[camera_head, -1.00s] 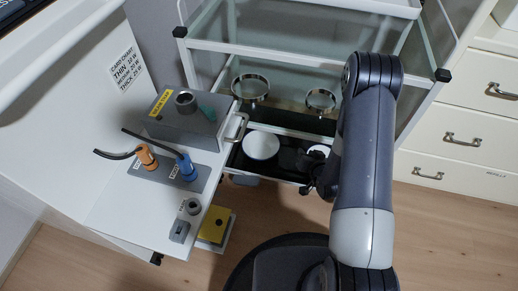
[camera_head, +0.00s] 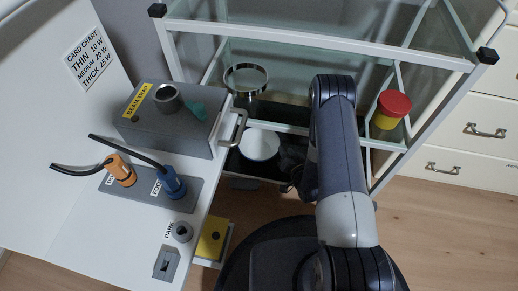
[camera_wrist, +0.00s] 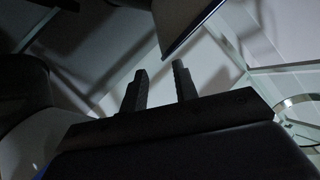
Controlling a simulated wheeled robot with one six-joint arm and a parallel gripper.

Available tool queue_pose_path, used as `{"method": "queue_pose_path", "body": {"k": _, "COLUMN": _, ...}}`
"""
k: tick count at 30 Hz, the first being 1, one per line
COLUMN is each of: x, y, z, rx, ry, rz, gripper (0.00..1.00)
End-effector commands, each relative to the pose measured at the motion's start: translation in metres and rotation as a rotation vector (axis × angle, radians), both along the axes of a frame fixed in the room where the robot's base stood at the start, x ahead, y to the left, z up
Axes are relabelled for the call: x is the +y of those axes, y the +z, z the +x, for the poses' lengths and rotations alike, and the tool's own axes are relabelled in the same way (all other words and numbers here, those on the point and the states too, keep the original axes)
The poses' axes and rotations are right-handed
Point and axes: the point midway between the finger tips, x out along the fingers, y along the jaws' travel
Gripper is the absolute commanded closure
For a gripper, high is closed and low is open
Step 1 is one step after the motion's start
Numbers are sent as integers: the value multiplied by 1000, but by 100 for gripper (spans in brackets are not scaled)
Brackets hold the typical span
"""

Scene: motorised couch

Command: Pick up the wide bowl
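The bowl cannot be made out in the wrist view.
A grey beam trap box (camera_head: 172,120) with a handle stands on the white bench at left. Orange (camera_head: 120,170) and blue (camera_head: 170,184) plugs lie in front. The cart holds a metal ring (camera_head: 246,80) and a red-lidded yellow jar (camera_head: 391,108). White drawers (camera_head: 470,130) stand at right.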

Motion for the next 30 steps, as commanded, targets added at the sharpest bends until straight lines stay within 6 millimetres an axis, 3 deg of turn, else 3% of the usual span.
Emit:
{"method": "queue_pose_path", "body": {"k": 12, "x": 22, "y": -16, "z": 42, "rx": -2, "ry": 0, "rz": 1, "gripper": 72}}
{"method": "queue_pose_path", "body": {"k": 21, "x": 24, "y": -16, "z": 47, "rx": 2, "ry": -1, "rz": 0, "gripper": 72}}
{"method": "queue_pose_path", "body": {"k": 30, "x": 24, "y": -16, "z": 47, "rx": 1, "ry": -1, "rz": 0, "gripper": 95}}
